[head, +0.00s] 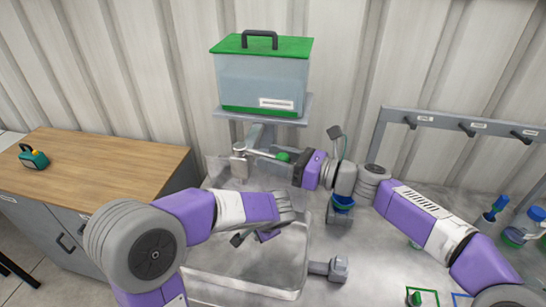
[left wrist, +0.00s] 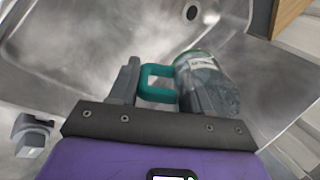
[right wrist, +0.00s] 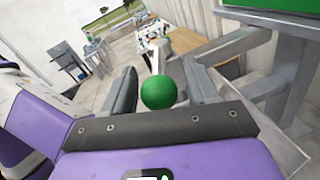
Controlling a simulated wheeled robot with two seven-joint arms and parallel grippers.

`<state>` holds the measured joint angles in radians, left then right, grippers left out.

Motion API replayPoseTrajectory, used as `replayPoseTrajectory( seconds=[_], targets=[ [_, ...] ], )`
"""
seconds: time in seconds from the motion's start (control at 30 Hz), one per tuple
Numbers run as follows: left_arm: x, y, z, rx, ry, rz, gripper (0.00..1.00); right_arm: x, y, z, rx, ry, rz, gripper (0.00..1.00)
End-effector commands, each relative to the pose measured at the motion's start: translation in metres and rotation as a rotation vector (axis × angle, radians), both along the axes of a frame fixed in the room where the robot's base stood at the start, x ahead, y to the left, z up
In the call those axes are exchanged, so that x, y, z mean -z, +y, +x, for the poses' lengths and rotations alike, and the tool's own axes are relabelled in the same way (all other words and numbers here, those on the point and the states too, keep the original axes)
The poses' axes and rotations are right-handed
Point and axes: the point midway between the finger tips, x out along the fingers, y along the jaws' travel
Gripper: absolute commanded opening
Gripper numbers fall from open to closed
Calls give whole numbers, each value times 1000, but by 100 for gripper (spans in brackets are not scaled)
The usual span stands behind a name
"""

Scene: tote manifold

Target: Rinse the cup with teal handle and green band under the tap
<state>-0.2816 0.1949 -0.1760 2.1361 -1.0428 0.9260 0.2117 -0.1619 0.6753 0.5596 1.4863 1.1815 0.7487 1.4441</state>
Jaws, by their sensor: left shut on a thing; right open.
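The cup (left wrist: 212,85) shows in the left wrist view, grey and speckled with a pale label and a green edge at its far end. Its teal handle (left wrist: 157,84) is between the fingers of my left gripper (left wrist: 158,92), which is shut on it. In the head view my left gripper (head: 267,236) is over the sink basin, and my arm hides the cup. The tap (head: 239,162) stands at the back of the sink, with a lever ending in a green ball knob (head: 283,157). My right gripper (right wrist: 160,95) is open, with the knob (right wrist: 158,92) between or just beyond its fingers.
A clear tank (head: 262,82) with a green lid stands on a bracket above the tap. A wooden-topped cabinet (head: 100,165) is at left. A hook rail (head: 460,124) and bottles (head: 522,228) are at right. The sink drain (left wrist: 191,13) shows in the left wrist view.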

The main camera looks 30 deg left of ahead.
Motion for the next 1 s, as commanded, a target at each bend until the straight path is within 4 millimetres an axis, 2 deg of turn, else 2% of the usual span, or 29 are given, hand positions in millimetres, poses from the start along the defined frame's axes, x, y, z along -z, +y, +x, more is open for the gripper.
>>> replayPoseTrajectory(
  seconds=[0.1, 0.37, 0.47, 0.77, 1.0],
  targets=[
    [0, 0, 0, 0, 0, 0, 9, 0, 6, 0, -1, 0, 0, 58],
    [0, 0, 0, 0, 0, 0, 9, 0, 7, 0, 0, 0, 0, 58],
    [0, 0, 0, 0, 0, 0, 9, 0, 7, 0, 0, 0, 0, 46],
    [0, 0, 0, 0, 0, 0, 9, 0, 7, 0, 0, -1, 0, 0],
    [0, 0, 0, 0, 0, 0, 9, -1, 7, -2, 9, -2, 1, 0]
  ],
)
